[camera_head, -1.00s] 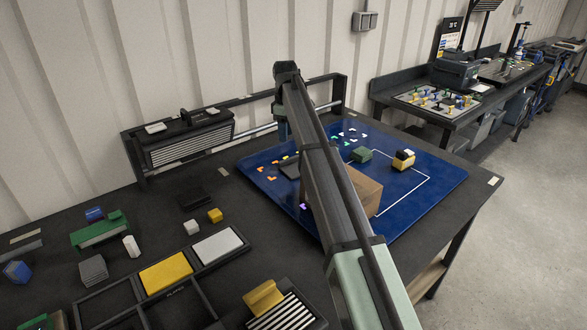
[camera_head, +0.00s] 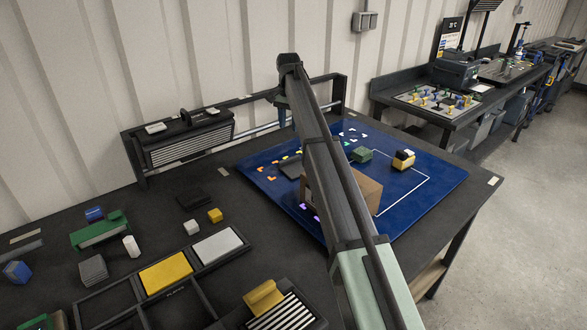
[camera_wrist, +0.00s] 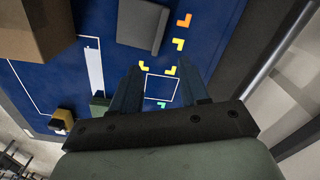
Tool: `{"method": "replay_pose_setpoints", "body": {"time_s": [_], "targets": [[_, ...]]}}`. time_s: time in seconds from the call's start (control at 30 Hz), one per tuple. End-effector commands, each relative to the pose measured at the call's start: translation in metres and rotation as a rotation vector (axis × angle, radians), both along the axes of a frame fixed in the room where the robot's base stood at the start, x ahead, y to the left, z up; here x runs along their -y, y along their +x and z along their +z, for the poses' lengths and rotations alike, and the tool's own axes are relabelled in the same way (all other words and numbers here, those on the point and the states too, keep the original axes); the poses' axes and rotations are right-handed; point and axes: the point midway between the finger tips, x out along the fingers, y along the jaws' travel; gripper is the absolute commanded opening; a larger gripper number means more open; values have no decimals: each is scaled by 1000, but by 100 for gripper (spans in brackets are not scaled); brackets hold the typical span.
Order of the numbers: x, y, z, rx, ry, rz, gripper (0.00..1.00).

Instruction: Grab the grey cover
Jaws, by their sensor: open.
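A flat dark grey slab, which looks like the grey cover (camera_head: 291,168), lies on the blue mat beside the orange and yellow corner marks, left of the cardboard box. It also shows at the top of the wrist view (camera_wrist: 142,20). My gripper (camera_wrist: 160,76) is open, with its two blue fingers apart and nothing between them. In the wrist view the fingertips point at the mat near a white square outline, and the slab lies beyond them, apart from them.
The cardboard box (camera_head: 366,190) stands on the blue mat (camera_head: 432,192), close to the slab. A green block (camera_head: 361,154) and a yellow, black and white block (camera_head: 403,160) stand farther right. A rail rack (camera_head: 190,138) borders the back. A divided tray (camera_head: 105,302) lies front left.

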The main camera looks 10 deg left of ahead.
Motion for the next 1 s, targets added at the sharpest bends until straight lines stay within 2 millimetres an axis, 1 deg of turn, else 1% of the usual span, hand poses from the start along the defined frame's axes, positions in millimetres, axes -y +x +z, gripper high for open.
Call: {"method": "replay_pose_setpoints", "body": {"time_s": [0.1, 0.2, 0.3, 0.47, 0.57, 0.67, 1.0], "targets": [[0, 0, 0, -1, 0, -185, 45], [0, 0, 0, -1, 0, -308, 45], [0, 0, 0, -1, 0, -391, 45], [0, 0, -2, -2, -1, -448, 45], [0, -1, -8, -2, -1, -453, 45], [0, -1, -19, -2, -1, -452, 45], [0, -1, -75, -3, -1, -450, 45]]}}
